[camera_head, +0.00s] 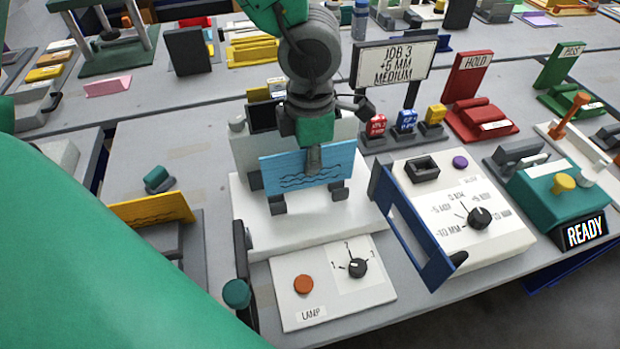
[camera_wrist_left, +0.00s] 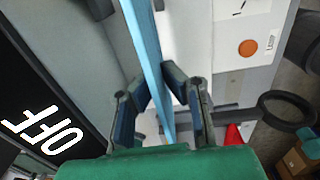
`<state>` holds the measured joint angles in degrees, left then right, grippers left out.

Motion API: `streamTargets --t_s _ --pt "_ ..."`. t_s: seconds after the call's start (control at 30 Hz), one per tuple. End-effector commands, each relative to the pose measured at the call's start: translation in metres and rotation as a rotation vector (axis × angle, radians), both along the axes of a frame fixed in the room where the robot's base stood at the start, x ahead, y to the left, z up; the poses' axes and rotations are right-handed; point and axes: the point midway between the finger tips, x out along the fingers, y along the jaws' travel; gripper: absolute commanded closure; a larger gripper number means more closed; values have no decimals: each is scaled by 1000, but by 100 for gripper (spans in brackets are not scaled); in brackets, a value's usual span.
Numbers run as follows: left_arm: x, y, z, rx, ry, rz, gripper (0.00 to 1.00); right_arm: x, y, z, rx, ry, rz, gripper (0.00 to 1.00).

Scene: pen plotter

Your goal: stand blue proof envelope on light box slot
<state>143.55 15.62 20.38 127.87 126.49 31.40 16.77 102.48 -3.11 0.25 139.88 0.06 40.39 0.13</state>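The blue proof envelope (camera_head: 288,177), a thin panel with dark wavy lines, is upright over the white light box (camera_head: 262,232). Its lower edge is at the small dark holders (camera_head: 278,204) of the slot; I cannot tell whether it is fully seated. My left gripper (camera_head: 314,160) reaches down from above. In the left wrist view, the gripper (camera_wrist_left: 155,85) has its fingertips on both faces of the blue envelope (camera_wrist_left: 150,50), seen edge-on, and looks shut on it. One finger hides part of the envelope in the head view. My right gripper is not in view.
A lamp panel (camera_head: 325,300) with an orange button stands in front of the light box. A dial panel (camera_head: 450,235) with a blue frame (camera_head: 410,235) is to the right. A yellow envelope (camera_head: 150,210) stands at left.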

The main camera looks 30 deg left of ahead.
Motion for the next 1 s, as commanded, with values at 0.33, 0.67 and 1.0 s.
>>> streamTargets --t_s 0.33,0.67,1.0 --pt "0 3 -43 -2 1 -1 100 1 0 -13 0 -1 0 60" --pt "1 2 -45 -3 0 -1 100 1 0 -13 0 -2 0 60" --pt "1 2 -47 -3 -1 -1 74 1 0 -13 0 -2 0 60"
